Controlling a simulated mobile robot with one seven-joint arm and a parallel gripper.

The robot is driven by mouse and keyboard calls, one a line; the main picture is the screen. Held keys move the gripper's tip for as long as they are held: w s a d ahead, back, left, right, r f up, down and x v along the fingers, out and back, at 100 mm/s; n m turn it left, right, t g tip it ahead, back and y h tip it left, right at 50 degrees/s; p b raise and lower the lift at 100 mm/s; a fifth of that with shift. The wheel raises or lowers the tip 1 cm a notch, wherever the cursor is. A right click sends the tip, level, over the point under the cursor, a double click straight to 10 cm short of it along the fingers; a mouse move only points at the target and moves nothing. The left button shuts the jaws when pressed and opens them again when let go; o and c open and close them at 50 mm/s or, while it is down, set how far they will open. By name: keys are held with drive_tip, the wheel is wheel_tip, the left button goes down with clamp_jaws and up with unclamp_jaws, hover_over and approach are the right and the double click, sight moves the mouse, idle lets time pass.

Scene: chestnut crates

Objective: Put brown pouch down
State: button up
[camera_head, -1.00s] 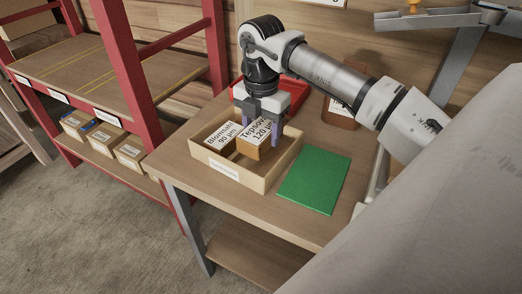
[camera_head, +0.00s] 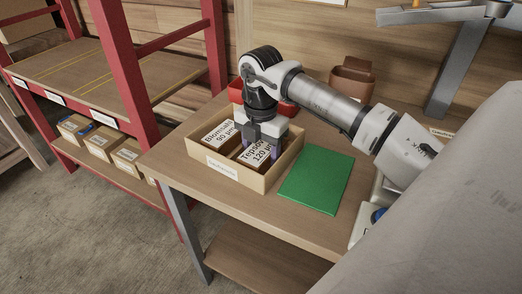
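The brown pouch (camera_head: 258,156) has a white label with "120 µm" and sits low inside the right part of a light wooden crate (camera_head: 228,173). Its lower part is hidden by the crate's front wall. My gripper (camera_head: 264,141) points down into the crate with its bluish fingers on either side of the pouch, and appears shut on it. Whether the pouch rests on the crate floor is hidden. Another labelled pouch, marked "90 µm" (camera_head: 219,133), lies in the crate to its left.
A green mat (camera_head: 316,181) lies flat on the wooden table (camera_head: 182,163), right of the crate. A red bin (camera_head: 236,92) and a brown container (camera_head: 352,78) stand behind. A red shelf rack (camera_head: 130,75) with small boxes is at left.

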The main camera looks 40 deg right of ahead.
sight(261, 149)
drive_tip(key=shift+o, duration=0.6)
drive_tip(key=shift+r+p, duration=0.25)
drive_tip(key=shift+p, duration=0.05)
wheel_tip(261, 149, up, 12)
drive_tip(key=shift+b, duration=0.45)
drive_tip(key=shift+f, duration=0.1)
